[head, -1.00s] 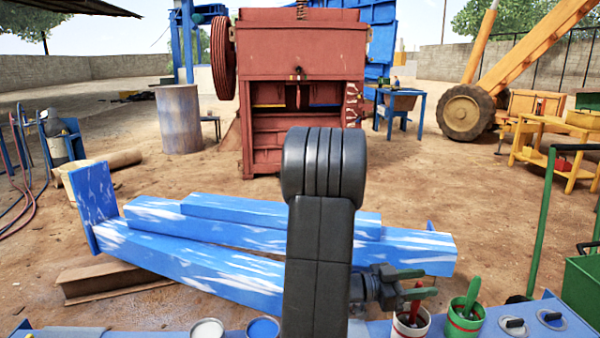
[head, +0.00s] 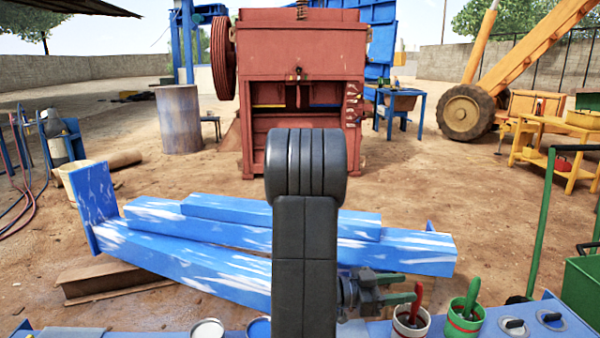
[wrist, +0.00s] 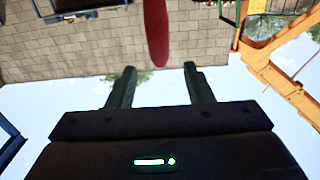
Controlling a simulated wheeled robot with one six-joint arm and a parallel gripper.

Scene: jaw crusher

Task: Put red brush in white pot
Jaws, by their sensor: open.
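The red brush (head: 417,297) stands nearly upright, handle up, in the white pot (head: 410,327) at the front edge of the view. Its lower part is hidden inside the pot. My gripper (head: 408,286) is open and empty, level with the handle and just left of it. In the wrist view, the red handle (wrist: 156,32) shows beyond the gap between my two fingertips (wrist: 160,68), not clasped by them.
A green pot (head: 463,333) with a green-handled brush (head: 472,293) stands close to the right of the white pot. Open white (head: 207,329) and blue (head: 259,328) cans stand to the left. Blue beams (head: 200,262) lie on the ground beyond.

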